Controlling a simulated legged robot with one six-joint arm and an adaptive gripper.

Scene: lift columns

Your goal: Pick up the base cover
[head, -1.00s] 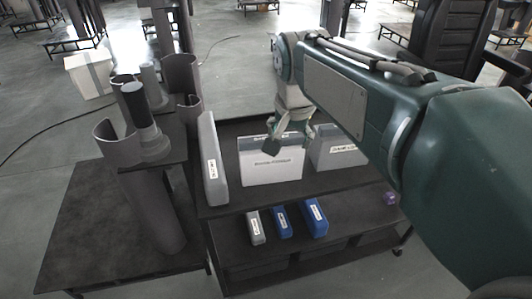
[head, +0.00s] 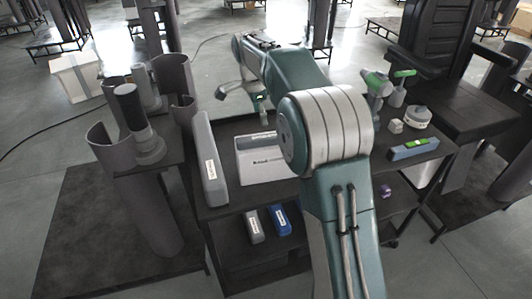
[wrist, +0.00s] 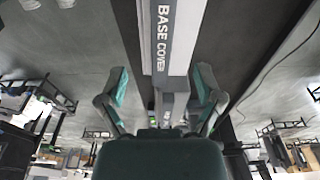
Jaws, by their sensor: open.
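The base cover (wrist: 178,40) is a long, narrow grey and white piece with the words BASE COVER along it. It fills the upper middle of the wrist view and runs down between my fingers. My gripper (wrist: 160,82) is open, with one teal and grey finger on each side of the piece. Gaps show between the fingers and its sides, and nothing is gripped. In the head view my arm hides part of the cart, and I cannot tell for sure which labelled box there is the base cover.
The black cart holds a tall grey labelled box (head: 211,170) and a white labelled box (head: 265,167). Grey and blue cases (head: 281,221) sit on the lower shelf. Dark curved holders (head: 172,75) stand left.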

